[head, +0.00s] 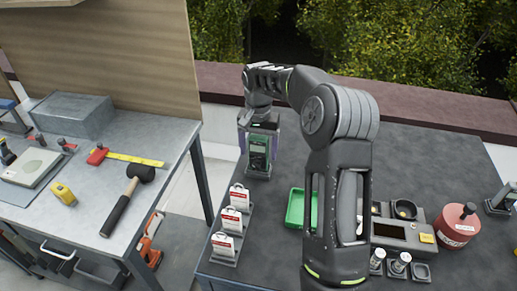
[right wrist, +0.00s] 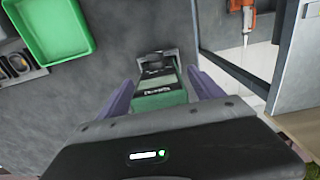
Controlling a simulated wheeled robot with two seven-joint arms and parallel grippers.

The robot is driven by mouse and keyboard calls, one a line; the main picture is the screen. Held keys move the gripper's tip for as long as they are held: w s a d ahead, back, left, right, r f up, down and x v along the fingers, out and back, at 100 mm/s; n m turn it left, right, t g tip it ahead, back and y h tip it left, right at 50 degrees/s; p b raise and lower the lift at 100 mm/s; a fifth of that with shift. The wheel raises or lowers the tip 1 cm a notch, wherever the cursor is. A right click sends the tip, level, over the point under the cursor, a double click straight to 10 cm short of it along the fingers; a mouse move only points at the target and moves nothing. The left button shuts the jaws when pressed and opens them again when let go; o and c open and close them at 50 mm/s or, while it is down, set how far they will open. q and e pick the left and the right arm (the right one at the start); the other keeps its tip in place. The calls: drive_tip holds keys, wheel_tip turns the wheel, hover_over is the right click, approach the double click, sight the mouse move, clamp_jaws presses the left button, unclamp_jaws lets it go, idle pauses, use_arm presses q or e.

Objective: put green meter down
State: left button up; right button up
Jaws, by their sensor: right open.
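The green meter (head: 258,150) stands upright in a small grey holder (head: 257,172) at the left edge of the right-hand table. My right gripper (head: 259,137) is open, its purple fingers on either side of the meter with gaps showing. In the right wrist view, the meter (right wrist: 160,88) lies between the spread fingertips (right wrist: 162,85), and the holder (right wrist: 155,60) shows beyond it. Its base is partly hidden, so I cannot tell how firmly it sits. My left gripper is not in view.
White padlock-like tags (head: 230,220) stand in a row in front of the holder. A green tray (head: 300,207), a grey device with dials (head: 395,232) and a red canister (head: 456,225) are to the right. A gap separates the left bench (head: 90,210). The table's back is clear.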

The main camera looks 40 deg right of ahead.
sight(258, 137)
drive_tip(key=shift+r, duration=0.1)
drive_tip(key=shift+r, duration=0.55)
wheel_tip(258, 137, up, 5)
drive_tip(key=shift+f, duration=0.15)
wheel_tip(258, 137, up, 6)
drive_tip(key=shift+f+p, duration=0.15)
drive_tip(key=shift+p, duration=0.9)
drive_tip(key=shift+r+p, duration=0.55)
drive_tip(key=shift+f, duration=0.1)
